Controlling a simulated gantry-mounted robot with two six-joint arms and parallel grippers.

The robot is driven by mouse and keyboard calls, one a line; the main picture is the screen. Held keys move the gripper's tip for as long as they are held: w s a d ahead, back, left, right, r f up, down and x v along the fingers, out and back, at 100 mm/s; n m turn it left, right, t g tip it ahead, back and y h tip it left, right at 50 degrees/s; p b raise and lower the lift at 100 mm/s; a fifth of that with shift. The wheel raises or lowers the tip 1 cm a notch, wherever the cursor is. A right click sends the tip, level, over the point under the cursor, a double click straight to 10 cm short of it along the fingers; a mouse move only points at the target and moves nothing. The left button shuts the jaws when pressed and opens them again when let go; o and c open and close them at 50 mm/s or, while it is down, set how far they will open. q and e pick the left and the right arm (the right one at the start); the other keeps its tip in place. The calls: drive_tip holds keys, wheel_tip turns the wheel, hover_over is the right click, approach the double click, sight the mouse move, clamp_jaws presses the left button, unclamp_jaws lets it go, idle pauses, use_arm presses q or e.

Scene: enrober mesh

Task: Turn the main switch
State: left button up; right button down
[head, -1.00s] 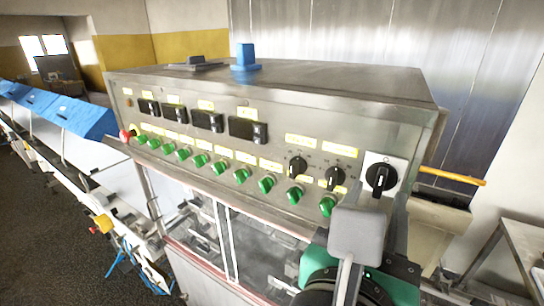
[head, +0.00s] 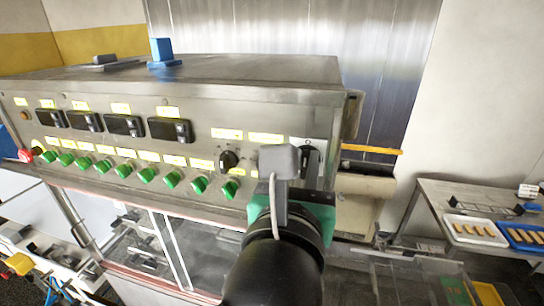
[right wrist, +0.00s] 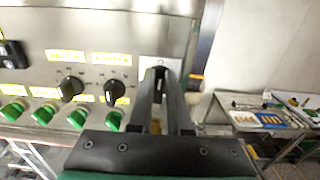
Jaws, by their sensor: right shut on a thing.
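The main switch is a black rotary knob on a pale square plate at the right end of the steel control panel. In the head view its plate (head: 303,145) is partly hidden by my right arm and gripper. In the right wrist view, the plate (right wrist: 160,63) shows behind my right gripper (right wrist: 161,78), whose two dark fingers are closed on the knob. The fingers cover most of the knob, so its exact angle is hard to tell. My left gripper is not in view.
Two smaller black selector knobs (right wrist: 70,88) and a row of green knobs (head: 172,179) sit left of the switch. A red button (head: 25,156) is at the panel's far left. A yellow bar (head: 372,149) sticks out right of the cabinet. A table with trays (head: 475,231) stands at right.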

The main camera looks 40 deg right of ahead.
drive_tip(key=shift+m, duration=0.3)
drive_tip(key=shift+s+d+f+m+b, duration=0.25)
drive_tip(key=shift+m+b, duration=1.3)
drive_tip(key=shift+m, duration=1.3)
drive_tip(key=shift+s+d+f+m+b, duration=0.1)
drive_tip(key=shift+s+f+m+b, duration=0.2)
drive_tip(key=shift+m+b, duration=1.9)
drive_tip(key=shift+s+d+f+m+b, duration=0.3)
drive_tip(key=shift+m+b, duration=0.55)
drive_tip(key=shift+m, duration=2.7)
drive_tip(key=shift+w+a, duration=0.1)
drive_tip(key=c, duration=0.9)
unclamp_jaws()
drive_tip(key=shift+o, duration=0.2)
drive_tip(key=shift+a, duration=0.15)
